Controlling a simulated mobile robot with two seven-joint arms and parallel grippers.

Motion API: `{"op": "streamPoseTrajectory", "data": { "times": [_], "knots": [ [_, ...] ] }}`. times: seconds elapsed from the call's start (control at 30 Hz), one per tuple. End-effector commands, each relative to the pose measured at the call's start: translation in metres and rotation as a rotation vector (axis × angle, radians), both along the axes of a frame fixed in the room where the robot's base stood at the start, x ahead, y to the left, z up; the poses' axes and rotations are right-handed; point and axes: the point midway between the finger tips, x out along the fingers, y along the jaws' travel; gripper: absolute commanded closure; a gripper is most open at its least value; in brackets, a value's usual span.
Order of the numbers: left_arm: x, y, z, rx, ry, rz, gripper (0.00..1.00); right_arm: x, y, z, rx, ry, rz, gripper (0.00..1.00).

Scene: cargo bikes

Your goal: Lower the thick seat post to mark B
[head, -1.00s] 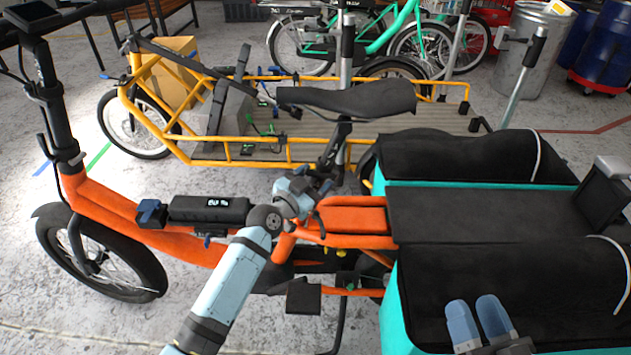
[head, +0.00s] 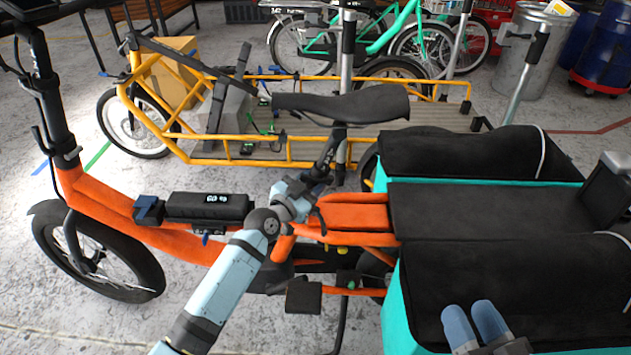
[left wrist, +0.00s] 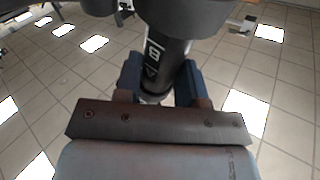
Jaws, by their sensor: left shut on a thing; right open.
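The orange cargo bike's black saddle (head: 340,102) sits on its dark seat post (head: 333,143) in the head view. My left gripper (head: 316,187) is shut around the post below the saddle. In the left wrist view the thick black post (left wrist: 165,62) runs between the blue fingers of my left gripper (left wrist: 160,88). The bike's clamp is hidden. My right gripper (head: 478,325) is open and empty over the black side bag.
The orange frame (head: 100,203) carries a battery pack (head: 206,207) ahead of my left arm. Black bags in a teal carrier (head: 398,310) fill the right side. A yellow cargo bike (head: 230,150) stands behind. Bare floor lies at the lower left.

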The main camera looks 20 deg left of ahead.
Motion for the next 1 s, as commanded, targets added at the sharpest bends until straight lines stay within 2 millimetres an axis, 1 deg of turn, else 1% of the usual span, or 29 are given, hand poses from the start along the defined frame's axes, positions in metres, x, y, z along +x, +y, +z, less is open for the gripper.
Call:
{"op": "streamPoseTrajectory", "data": {
  "times": [0.03,0.1,0.4,0.43,0.53,0.83,0.93,1.0],
  "knots": [
    [-0.001,0.003,-0.014,0.005,0.005,-0.001,1.0,0.0,0.0,-0.011,-0.008,0.015,0.006,0.57],
    [-0.002,0.005,-0.017,0.003,0.005,-0.001,1.0,0.0,0.001,-0.015,-0.017,0.033,0.011,0.57],
    [-0.002,0.005,-0.016,0.001,0.005,-0.001,1.0,0.0,0.001,-0.015,-0.021,0.042,0.014,0.57],
    [-0.002,0.005,-0.016,0.001,0.005,-0.001,0.61,0.0,0.001,-0.015,-0.021,0.041,0.014,0.57],
    [-0.002,0.005,-0.015,0.001,0.004,-0.001,0.38,0.0,0.001,-0.014,-0.021,0.041,0.013,0.57],
    [-0.003,0.005,-0.014,0.0,0.004,-0.001,0.38,0.001,0.001,-0.014,-0.02,0.041,0.013,0.57],
    [-0.01,0.008,-0.014,0.002,0.004,-0.001,0.38,0.001,0.001,-0.01,-0.017,0.033,0.011,0.57],
    [-0.02,0.011,-0.014,0.004,0.005,-0.001,0.38,0.001,0.001,-0.004,-0.013,0.021,0.008,0.57]
  ]
}}
